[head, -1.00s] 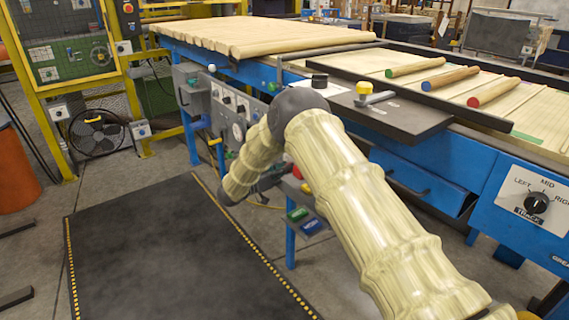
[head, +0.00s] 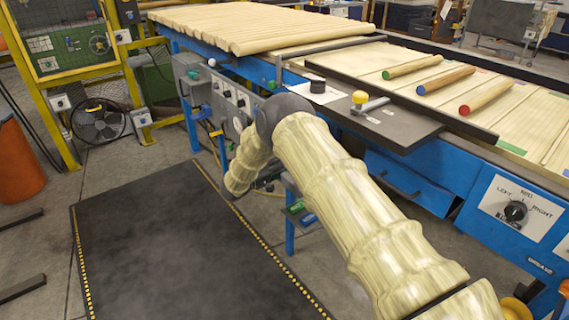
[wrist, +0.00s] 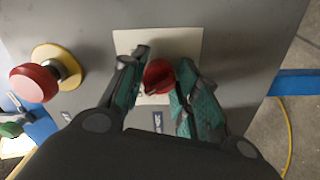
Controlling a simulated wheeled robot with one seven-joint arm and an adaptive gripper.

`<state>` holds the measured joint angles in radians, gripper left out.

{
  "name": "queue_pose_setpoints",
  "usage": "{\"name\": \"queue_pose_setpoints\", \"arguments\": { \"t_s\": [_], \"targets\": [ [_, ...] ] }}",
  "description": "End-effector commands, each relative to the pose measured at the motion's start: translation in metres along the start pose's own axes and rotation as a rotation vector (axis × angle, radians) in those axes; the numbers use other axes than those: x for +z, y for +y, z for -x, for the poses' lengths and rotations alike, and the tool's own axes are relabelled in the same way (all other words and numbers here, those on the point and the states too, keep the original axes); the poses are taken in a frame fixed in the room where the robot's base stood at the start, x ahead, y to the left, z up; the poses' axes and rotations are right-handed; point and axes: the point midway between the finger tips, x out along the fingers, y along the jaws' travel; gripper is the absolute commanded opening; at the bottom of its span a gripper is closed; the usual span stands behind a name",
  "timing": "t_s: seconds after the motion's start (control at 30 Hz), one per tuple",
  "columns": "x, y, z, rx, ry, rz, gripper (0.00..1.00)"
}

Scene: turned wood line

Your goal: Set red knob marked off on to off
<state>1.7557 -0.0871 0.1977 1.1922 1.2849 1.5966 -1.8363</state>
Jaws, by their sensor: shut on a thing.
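The red knob (wrist: 158,76) sits on a pale square plate (wrist: 190,42) on a grey panel in the wrist view. My gripper (wrist: 160,84) has its two teal-padded fingers on either side of the knob and is shut on it. The knob's pointer direction is hard to make out. A small dark label (wrist: 157,122) shows below the knob, partly between the fingers; I cannot read it. In the head view my arm hides the gripper and the red knob.
A red mushroom button (wrist: 36,82) on a yellow base stands out left of the knob. A yellow cable (wrist: 288,125) hangs at the right. In the head view, the grey control panel (head: 196,92) adjoins the blue roller line, with a black floor mat (head: 160,250) in front.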

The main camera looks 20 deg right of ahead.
Motion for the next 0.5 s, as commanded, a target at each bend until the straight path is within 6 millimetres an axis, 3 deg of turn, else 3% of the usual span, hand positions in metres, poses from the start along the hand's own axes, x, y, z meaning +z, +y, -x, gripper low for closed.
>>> {"name": "queue_pose_setpoints", "arguments": {
  "t_s": [0.5],
  "targets": [
    [0.0002,-0.0003,0.0012,-0.002,0.001,0.217,0.07]
  ]
}}
